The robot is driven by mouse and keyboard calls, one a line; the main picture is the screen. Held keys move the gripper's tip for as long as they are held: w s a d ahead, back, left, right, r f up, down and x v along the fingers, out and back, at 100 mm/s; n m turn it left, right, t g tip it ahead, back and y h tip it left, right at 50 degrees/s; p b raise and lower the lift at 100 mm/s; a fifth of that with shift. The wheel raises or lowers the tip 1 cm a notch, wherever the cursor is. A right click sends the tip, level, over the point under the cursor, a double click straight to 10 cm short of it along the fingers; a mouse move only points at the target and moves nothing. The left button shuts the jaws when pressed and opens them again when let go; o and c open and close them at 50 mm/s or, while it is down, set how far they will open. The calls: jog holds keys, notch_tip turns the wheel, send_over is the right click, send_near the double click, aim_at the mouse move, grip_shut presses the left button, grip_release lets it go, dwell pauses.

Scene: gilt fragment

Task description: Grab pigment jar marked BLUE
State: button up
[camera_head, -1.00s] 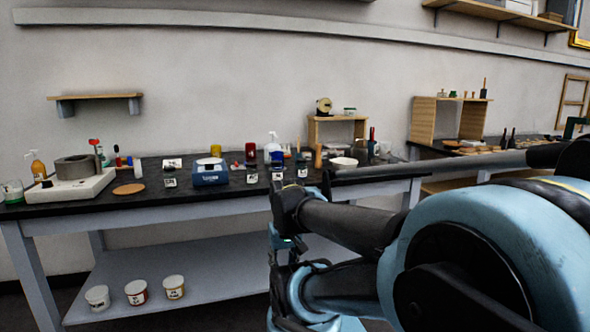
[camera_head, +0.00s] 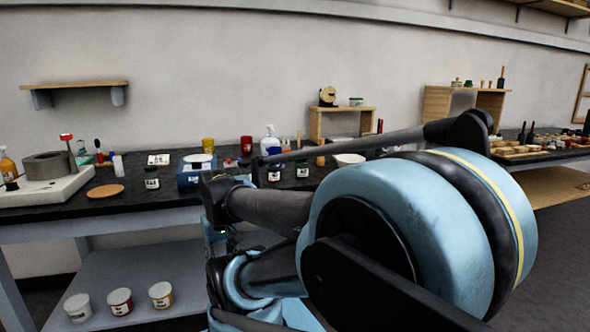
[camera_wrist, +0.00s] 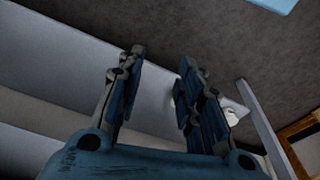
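A blue jar (camera_head: 274,152) stands on the dark bench top in the head view, behind a small dark jar with a white label (camera_head: 273,174). My arm crosses just in front and partly covers this area. I cannot read any jar label, so the BLUE marking is not confirmed. A yellow jar (camera_head: 208,145) and a red jar (camera_head: 246,145) stand to its left. My gripper (camera_wrist: 162,60) is open and empty in the wrist view, its two fingers spread apart. It faces grey surfaces and dark floor, with no jar between the fingers.
The bench (camera_head: 100,207) also holds a blue scale (camera_head: 190,178), a white spray bottle (camera_head: 270,138), a white bowl (camera_head: 348,158) and a stone slab (camera_head: 75,190). Several white tubs, one of them a red-labelled tub (camera_head: 120,302), stand on the lower shelf. Open floor (camera_head: 545,235) lies at right.

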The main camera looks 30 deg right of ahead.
jog(key=o, duration=0.8)
notch_tip(320, 180, up, 2)
jog(key=shift+d+r+m, duration=0.15)
jog(key=shift+r+m, duration=0.05)
jog(key=shift+m, duration=0.1)
jog(key=shift+o, duration=0.2)
jog(key=w+d+r+m+g, duration=0.1)
jog(key=w+d+r+m, duration=0.4)
jog(key=w+d+r, duration=0.3)
jog(key=w+d+r+m, duration=0.6)
jog(key=w+r, duration=0.1)
jog(key=r, duration=0.4)
jog(key=w+d+r+m, duration=0.3)
jog(key=d, duration=0.3)
jog(key=w+d+r+m, duration=0.2)
jog(key=d+r, duration=0.1)
jog(key=d, duration=0.2)
jog(key=w+d+r+m+g, duration=0.1)
jog(key=d+r+m, duration=0.15)
jog(key=d, duration=0.55)
jog(key=w+d+r+m, duration=0.1)
jog(key=d+m, duration=0.3)
jog(key=d, duration=0.3)
jog(key=shift+n, duration=0.25)
jog(key=f, duration=1.1)
jog(key=shift+w+d+f, duration=0.15)
jog(key=shift+w+f, duration=0.05)
jog(key=shift+f, duration=0.15)
jog(key=shift+a+f, duration=0.2)
jog(key=shift+f, duration=2.7)
